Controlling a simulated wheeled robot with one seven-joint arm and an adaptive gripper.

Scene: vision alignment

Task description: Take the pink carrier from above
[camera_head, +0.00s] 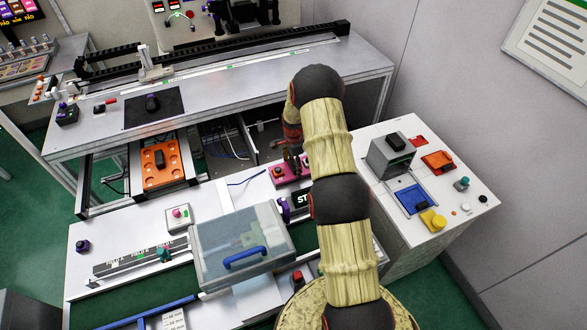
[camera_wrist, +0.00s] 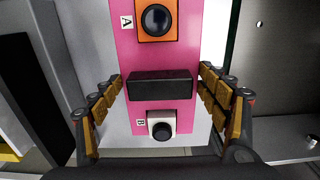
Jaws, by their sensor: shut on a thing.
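The pink carrier (camera_head: 281,181) lies on the white lower bench in the head view, partly hidden by my arm. In the wrist view the pink carrier (camera_wrist: 172,58) fills the middle, with a black grip block (camera_wrist: 160,86) across it. An orange square with a dark round lens marked A (camera_wrist: 157,20) is above the block, and a white square with a black knob marked B (camera_wrist: 161,126) is below it. My gripper (camera_wrist: 160,84) is over the carrier from above, its fingers shut on the two ends of the black block. The gripper (camera_head: 293,160) is small in the head view.
A lidded clear box with a blue handle (camera_head: 243,258) stands in front on the bench. An orange tray (camera_head: 163,165) sits on a rack at left. A side table (camera_head: 440,230) at right holds a grey box, a blue tray and a yellow part.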

